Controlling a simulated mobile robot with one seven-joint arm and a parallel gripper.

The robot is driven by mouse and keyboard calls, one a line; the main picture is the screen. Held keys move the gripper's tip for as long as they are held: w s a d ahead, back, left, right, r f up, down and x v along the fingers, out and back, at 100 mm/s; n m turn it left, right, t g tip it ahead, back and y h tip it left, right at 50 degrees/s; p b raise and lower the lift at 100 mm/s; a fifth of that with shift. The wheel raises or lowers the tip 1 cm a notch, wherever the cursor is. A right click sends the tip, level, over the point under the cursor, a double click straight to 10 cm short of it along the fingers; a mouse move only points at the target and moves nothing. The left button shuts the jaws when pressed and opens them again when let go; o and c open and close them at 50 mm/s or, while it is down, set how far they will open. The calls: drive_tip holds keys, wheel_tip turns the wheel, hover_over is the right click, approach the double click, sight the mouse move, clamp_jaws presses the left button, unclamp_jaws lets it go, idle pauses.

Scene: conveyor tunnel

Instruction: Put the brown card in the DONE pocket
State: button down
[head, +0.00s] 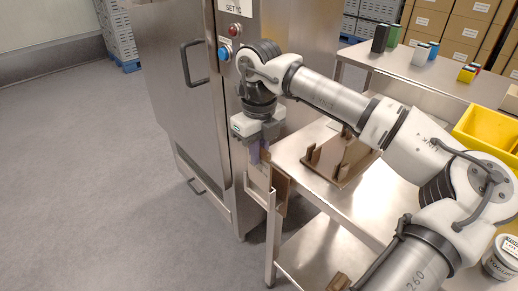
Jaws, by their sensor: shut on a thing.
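My gripper (259,157) points down beside the left end of the steel table and is shut on a thin tan-brown piece, which I take to be the brown card (265,171). Only a small part of the card shows below the fingers. A pale pocket-like holder (258,184) and a brown board (282,192) hang at the table's end, right below the gripper. No DONE lettering can be read there. I cannot tell whether the card's lower edge is inside the pocket or in front of it.
A tall steel cabinet (185,90) with a handle stands close at left. A brown wooden rack (340,160) lies on the table (300,140). A yellow bin (485,132) and small boxes stand at right. The floor (80,180) at left is free.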

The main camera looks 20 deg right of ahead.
drive_tip(key=b, duration=0.4)
hover_over(259, 187)
drive_tip(key=shift+w+f, duration=0.15)
drive_tip(key=shift+f, duration=2.35)
drive_tip(key=shift+r, duration=0.1)
drive_tip(key=c, duration=1.4)
unclamp_jaws()
wheel_tip(259, 187, up, 14)
drive_tip(key=shift+f+p, duration=0.1)
drive_tip(key=shift+p, duration=0.2)
